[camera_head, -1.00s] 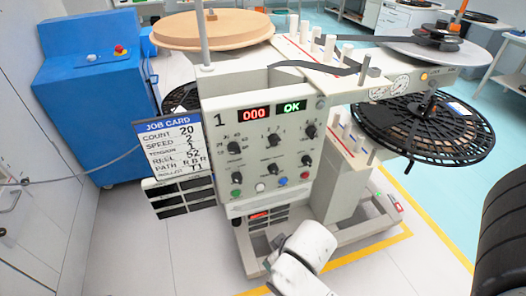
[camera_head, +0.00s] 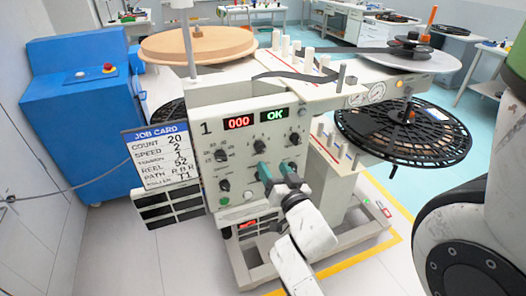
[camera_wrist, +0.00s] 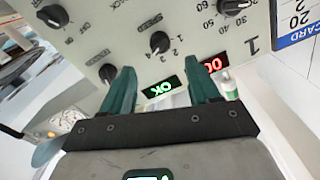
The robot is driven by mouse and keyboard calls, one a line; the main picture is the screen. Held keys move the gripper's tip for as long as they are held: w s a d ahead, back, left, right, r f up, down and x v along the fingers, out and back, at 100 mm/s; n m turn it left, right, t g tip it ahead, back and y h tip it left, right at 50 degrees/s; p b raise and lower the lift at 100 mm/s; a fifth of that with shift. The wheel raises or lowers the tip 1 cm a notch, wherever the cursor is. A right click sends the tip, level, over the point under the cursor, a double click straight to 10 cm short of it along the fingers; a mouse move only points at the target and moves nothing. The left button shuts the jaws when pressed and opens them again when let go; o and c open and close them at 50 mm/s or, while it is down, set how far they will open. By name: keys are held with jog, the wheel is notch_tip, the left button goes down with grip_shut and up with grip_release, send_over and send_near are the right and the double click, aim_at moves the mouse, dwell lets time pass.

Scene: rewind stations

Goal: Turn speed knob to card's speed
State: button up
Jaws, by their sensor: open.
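The job card (camera_head: 160,160) stands left of the station's control panel (camera_head: 203,158) and reads speed 2. The panel has rows of black knobs under a red 000 and a green OK display. The top middle knob (camera_head: 260,147) has a small numbered scale; it also shows in the upside-down wrist view (camera_wrist: 159,42) with figures from 1 to 4 beside it. Its exact setting is too small to read. My gripper (camera_head: 277,171) is open, its teal fingers in front of the panel and hiding some of the lower controls. In the wrist view the fingers (camera_wrist: 163,75) are apart, with nothing between them.
A count knob (camera_head: 220,155) and another knob (camera_head: 292,140) flank the middle one closely. A black reel (camera_head: 400,158) juts out at right, and a wooden disc (camera_head: 198,44) sits on top. A blue cabinet (camera_head: 80,140) stands behind at left.

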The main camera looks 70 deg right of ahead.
aim_at(262, 150)
jog(key=p+x, duration=0.1)
jog(key=x, duration=0.7)
jog(key=shift+w+d, duration=0.15)
jog(key=c, duration=1)
jog(key=shift+c, duration=0.2)
